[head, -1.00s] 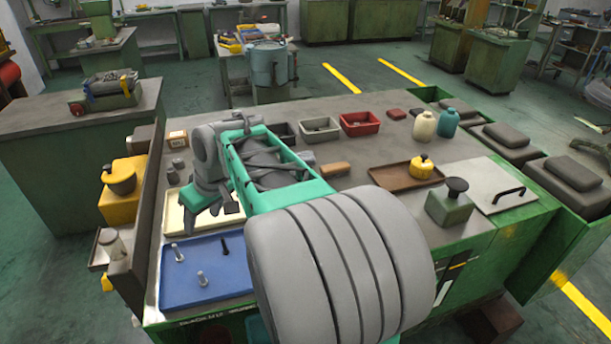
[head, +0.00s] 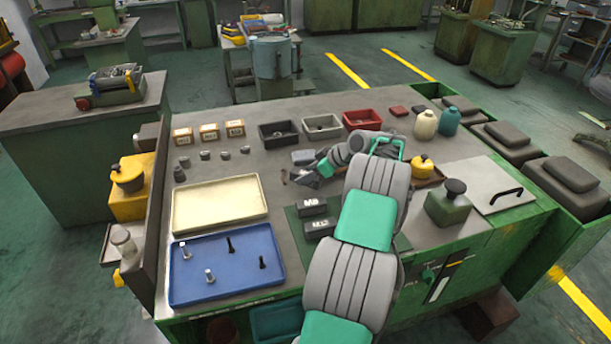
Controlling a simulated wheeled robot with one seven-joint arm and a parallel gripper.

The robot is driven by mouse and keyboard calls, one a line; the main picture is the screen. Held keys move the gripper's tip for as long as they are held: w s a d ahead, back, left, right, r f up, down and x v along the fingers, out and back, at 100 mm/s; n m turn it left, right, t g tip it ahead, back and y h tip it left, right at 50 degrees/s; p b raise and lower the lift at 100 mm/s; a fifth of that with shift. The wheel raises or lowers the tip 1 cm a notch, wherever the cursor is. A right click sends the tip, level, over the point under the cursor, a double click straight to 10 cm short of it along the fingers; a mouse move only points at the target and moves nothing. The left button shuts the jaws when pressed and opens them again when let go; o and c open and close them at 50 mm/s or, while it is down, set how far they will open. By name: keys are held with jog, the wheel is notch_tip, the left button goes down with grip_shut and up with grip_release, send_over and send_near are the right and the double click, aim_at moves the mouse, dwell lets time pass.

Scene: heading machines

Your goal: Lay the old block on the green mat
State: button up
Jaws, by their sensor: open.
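A dark green mat (head: 297,226) lies on the bench right of the trays, partly hidden by my arm. Two dark blocks rest on it: one marked M8 (head: 312,205) and one that seems to read M12 (head: 320,226). I cannot tell which block is the old one. A small blue-grey block (head: 303,157) sits behind the mat. My gripper (head: 297,178) is open, behind the M8 block and in front of the blue-grey block. Its fingertips are small and partly hidden, and I see nothing held.
A cream tray (head: 220,204) and a blue tray (head: 178,289) with several bolts lie to the left. Black (head: 278,140), grey (head: 322,132) and red (head: 361,125) bins stand behind. A yellow-lidded pot (head: 422,166) and a green stamp-like pot (head: 447,207) stand right.

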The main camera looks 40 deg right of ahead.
jog(key=shift+w+a+f, duration=0.1)
jog(key=shift+w+f, duration=0.4)
grip_shut()
jog(key=shift+r, duration=0.1)
dwell(0.9)
